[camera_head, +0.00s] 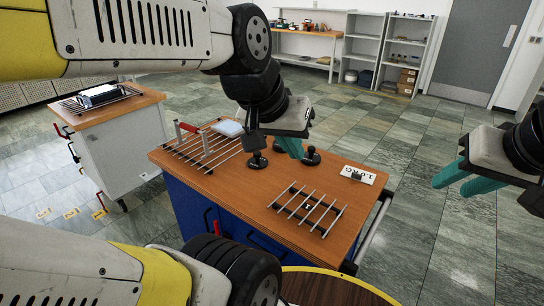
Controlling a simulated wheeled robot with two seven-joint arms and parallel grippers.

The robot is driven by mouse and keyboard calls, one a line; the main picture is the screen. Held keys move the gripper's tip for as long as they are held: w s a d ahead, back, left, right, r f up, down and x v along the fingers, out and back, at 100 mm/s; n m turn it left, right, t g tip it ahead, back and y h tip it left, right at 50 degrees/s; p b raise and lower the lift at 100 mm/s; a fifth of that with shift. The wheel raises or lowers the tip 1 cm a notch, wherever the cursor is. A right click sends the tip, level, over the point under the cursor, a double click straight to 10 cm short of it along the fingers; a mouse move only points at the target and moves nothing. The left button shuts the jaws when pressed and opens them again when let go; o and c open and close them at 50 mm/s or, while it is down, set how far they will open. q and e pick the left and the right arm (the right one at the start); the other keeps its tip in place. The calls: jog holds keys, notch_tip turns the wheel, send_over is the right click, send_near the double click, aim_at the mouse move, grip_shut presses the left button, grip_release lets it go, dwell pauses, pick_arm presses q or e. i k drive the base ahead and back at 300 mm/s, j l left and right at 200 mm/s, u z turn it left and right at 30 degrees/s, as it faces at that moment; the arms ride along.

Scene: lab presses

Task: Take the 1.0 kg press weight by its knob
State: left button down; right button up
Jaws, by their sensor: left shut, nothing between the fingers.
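Black press weights with knobs stand on the wooden top of the blue cabinet (235,180). One weight (257,161) is left of my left gripper's fingers and another weight (311,157) is just right of them; a further dark piece shows partly behind. A white card reading 1.0 KG (358,174) lies near the right edge. I cannot tell which weight is the 1.0 kg one. My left gripper (293,149) points down between the weights, its teal fingers together and empty. My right gripper (466,181) hangs beyond the cabinet's right side, fingers apart and empty.
A wire rack (308,211) lies at the front right of the top. A larger rack with a red-handled press (190,130) and a pale blue block (228,127) is at the left. Another cart (120,135) stands further left. Shelves (405,55) line the back wall.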

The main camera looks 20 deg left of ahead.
aim_at(311, 158)
jog(key=i+j, duration=0.1)
jog(key=j, duration=1.1)
jog(key=i+j, duration=0.15)
jog(key=j, duration=0.4)
